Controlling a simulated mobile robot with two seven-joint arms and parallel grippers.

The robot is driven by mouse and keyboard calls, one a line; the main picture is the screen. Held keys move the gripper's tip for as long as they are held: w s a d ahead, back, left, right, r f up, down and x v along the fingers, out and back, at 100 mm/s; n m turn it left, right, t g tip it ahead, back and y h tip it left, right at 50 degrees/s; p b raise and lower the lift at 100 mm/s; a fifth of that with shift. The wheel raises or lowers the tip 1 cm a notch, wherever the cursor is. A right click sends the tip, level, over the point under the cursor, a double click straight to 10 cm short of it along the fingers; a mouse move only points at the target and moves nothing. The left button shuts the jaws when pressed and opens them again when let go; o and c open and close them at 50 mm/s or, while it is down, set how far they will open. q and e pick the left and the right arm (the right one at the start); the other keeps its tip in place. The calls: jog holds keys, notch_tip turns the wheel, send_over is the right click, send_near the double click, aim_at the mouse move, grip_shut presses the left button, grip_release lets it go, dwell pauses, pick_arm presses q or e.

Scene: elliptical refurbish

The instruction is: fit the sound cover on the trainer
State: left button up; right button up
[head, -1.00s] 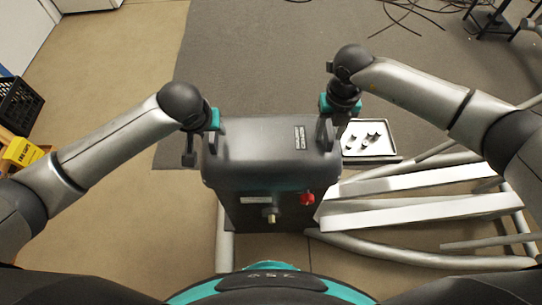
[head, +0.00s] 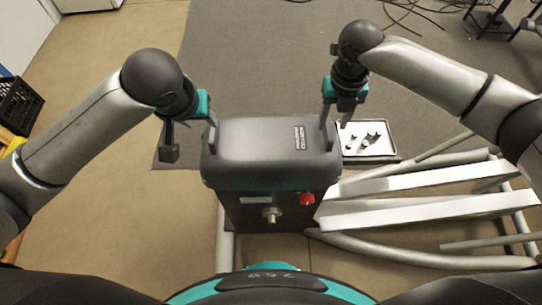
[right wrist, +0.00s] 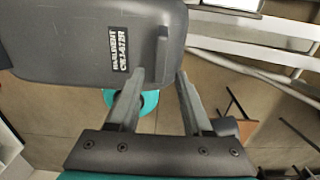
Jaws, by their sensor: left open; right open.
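My left gripper (head: 190,147) is open at the cover's left edge, one finger close to the edge and the other well outside. My right gripper (head: 335,122) is open at the cover's right rear corner. It also shows open in the right wrist view (right wrist: 163,78), empty, with the tab just beyond its fingertips.
A red knob (head: 307,199) and a brass-coloured fitting (head: 271,215) stick out of the housing's front. A tray (head: 369,140) with small dark parts lies behind right. White rails (head: 430,208) and grey tubes extend right.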

notch_tip(320, 180, up, 8)
jog(key=shift+f, duration=0.25)
dwell(0.5)
